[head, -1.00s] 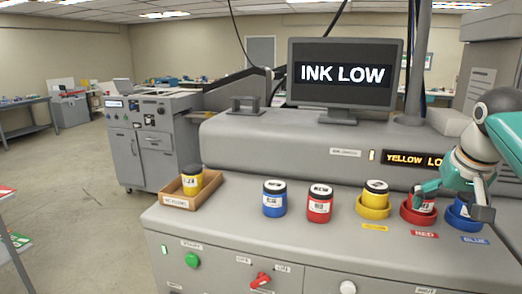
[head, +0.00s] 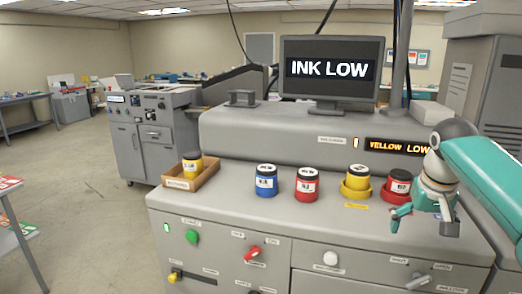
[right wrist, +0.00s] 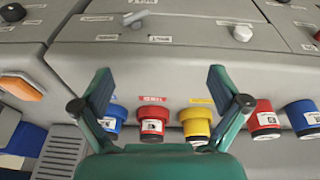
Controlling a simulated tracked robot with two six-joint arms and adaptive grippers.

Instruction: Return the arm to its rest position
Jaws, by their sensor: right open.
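My right gripper (head: 424,221) is open and empty, in front of the machine top at the right of the head view. In the right wrist view its two spread fingers (right wrist: 160,78) have no jar between them. A yellow jar (head: 358,174) stands in a yellow holder (head: 355,193), and a red jar (head: 399,182) in a red holder (head: 392,195). A blue jar (right wrist: 108,124) by the left finger shows in the right wrist view; in the head view my gripper hides it. My left gripper is out of view.
A loose blue jar (head: 266,180) and red jar (head: 307,185) stand on the machine top. Another yellow jar (head: 192,165) sits in a wooden tray (head: 206,176). A monitor (head: 330,72) reads "INK LOW" and a display (head: 398,146) reads "YELLOW LOW". The front panel has knobs (head: 252,254).

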